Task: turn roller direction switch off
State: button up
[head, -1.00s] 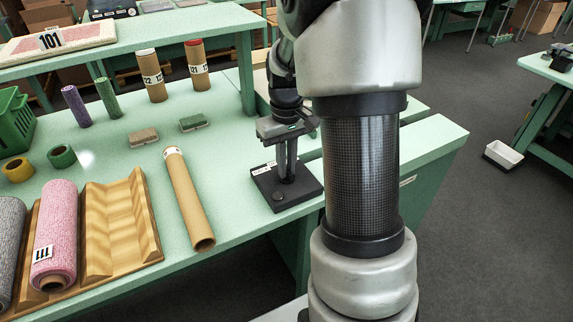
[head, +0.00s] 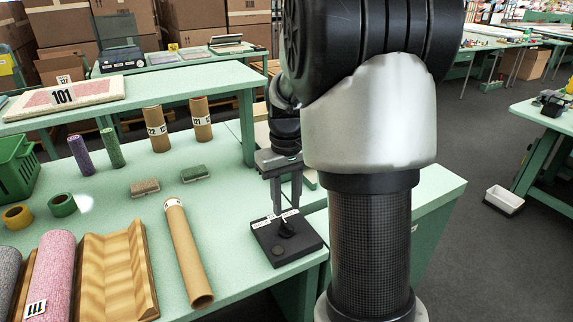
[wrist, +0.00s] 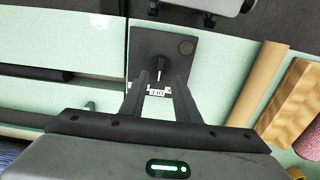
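The roller direction switch is a black box (head: 304,246) on the green table's right end, with a dark knob (head: 286,229) and white labels beside it. In the wrist view the box (wrist: 147,41) lies beyond my fingers, and its knob (wrist: 158,72) has a pale pointer line. A white label (wrist: 158,92) shows between the fingers; its text is hard to read. My gripper (wrist: 161,80) is open and empty, its two fingers apart. In the head view my gripper (head: 286,208) points down just above the knob, apart from it as far as I can tell.
A cardboard tube (head: 187,255) lies left of the switch, with a wooden roll cradle (head: 118,270) and pink roll (head: 50,270) further left. Two brushes (head: 145,187) (head: 195,173) and standing tubes are behind. A raised shelf (head: 190,88) runs along the back.

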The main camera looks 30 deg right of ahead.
aim_at(287, 223)
notch_tip(287, 223, up, 11)
jog(key=p, duration=0.1)
jog(key=shift+r, duration=0.2)
jog(key=shift+p, duration=0.3)
